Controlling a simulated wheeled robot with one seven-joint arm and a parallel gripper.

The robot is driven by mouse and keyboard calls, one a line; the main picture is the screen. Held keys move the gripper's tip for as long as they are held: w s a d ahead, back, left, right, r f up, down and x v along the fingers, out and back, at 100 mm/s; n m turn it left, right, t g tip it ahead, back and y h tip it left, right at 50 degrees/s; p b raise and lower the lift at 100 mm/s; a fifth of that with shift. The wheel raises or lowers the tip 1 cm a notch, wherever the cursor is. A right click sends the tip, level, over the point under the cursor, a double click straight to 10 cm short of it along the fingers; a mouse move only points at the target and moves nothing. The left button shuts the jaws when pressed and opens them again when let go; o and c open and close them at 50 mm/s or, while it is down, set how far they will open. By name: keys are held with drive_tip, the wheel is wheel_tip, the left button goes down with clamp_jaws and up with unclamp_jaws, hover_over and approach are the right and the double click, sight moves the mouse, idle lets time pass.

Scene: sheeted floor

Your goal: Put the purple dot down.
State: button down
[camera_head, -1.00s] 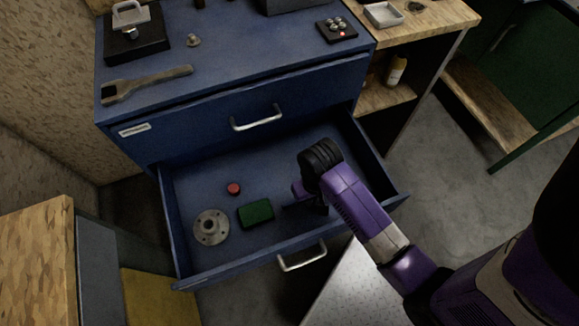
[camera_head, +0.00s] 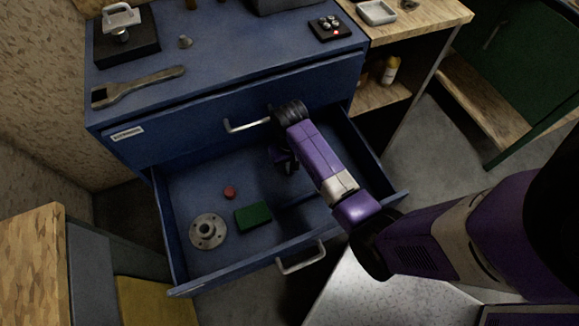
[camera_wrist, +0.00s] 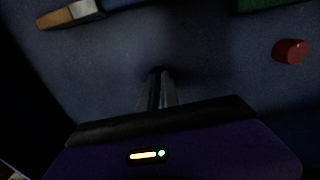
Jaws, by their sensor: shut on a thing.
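My gripper (camera_head: 287,168) is low over the inside of the open blue drawer (camera_head: 185,250), towards its back right. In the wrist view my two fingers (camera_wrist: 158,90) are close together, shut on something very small. I take it to be the purple dot, but its colour and shape are hidden between the dark fingertips. No loose purple dot shows in either view. Dark shadow lies on the drawer floor just beyond the fingertips. I cannot tell whether the tips touch the floor.
In the drawer lie a red cylinder (camera_head: 229,192), a green block (camera_head: 253,216) and a grey flanged disc (camera_head: 208,231). A brown and grey piece (camera_wrist: 70,14) shows in the wrist view. Bare floor lies between these and my gripper. A drawer handle (camera_head: 247,125) is close to my wrist.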

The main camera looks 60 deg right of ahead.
drive_tip(key=shift+f, duration=0.25)
drive_tip(key=shift+f, duration=0.1)
drive_tip(key=c, duration=1.6)
unclamp_jaws()
